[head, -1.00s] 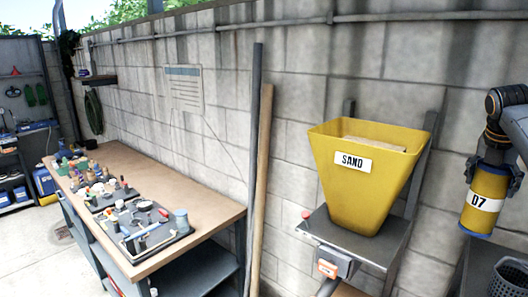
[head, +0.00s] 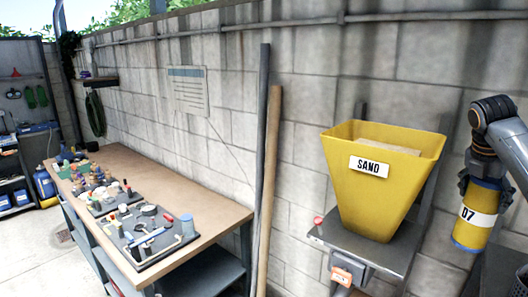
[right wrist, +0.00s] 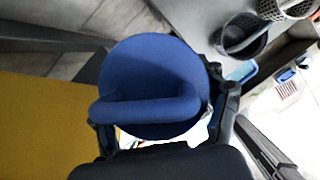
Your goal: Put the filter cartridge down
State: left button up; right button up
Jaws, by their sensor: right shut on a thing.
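In the right wrist view the cartridge's blue round top and bar handle (right wrist: 150,108) sit between the black fingers (right wrist: 162,122). The wrist view hides the cartridge's lower end. My left gripper is in neither view.
The yellow sand hopper (head: 385,190) stands on a metal stand (head: 345,240) against the block wall. A workbench (head: 205,200) with loaded trays is at left. Two poles (head: 267,180) lean between them. A dark basket (right wrist: 240,38) stands on a grey surface (right wrist: 200,15) beyond the cartridge.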

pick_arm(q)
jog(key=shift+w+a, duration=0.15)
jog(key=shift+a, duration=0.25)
pick_arm(e)
jog(key=s+a+f+m+g+y, duration=0.1)
jog(key=s+a+f+m+g, duration=0.1)
jog(key=s+a+f+m, duration=0.4)
jog(key=s+a+f+m+g+y, duration=0.1)
jog(key=s+a+f+m, duration=0.6)
jog(key=a, duration=0.9)
jog(key=s+a+f+m+g+y, duration=0.2)
jog(key=s+a+f+m+g, duration=0.1)
jog(key=s+a+f+m, duration=0.4)
jog(key=s+a+m, duration=0.2)
jog(key=s+a, duration=0.2)
jog(key=shift+s+f+m, duration=0.25)
jog(key=shift+s+m, duration=0.15)
pick_arm(q)
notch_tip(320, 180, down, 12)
jog(key=b, duration=1.2)
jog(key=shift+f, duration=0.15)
pick_arm(e)
notch_tip(320, 180, down, 12)
jog(key=shift+f, duration=0.25)
jog(key=shift+d, duration=0.1)
jog(key=shift+s, duration=0.1)
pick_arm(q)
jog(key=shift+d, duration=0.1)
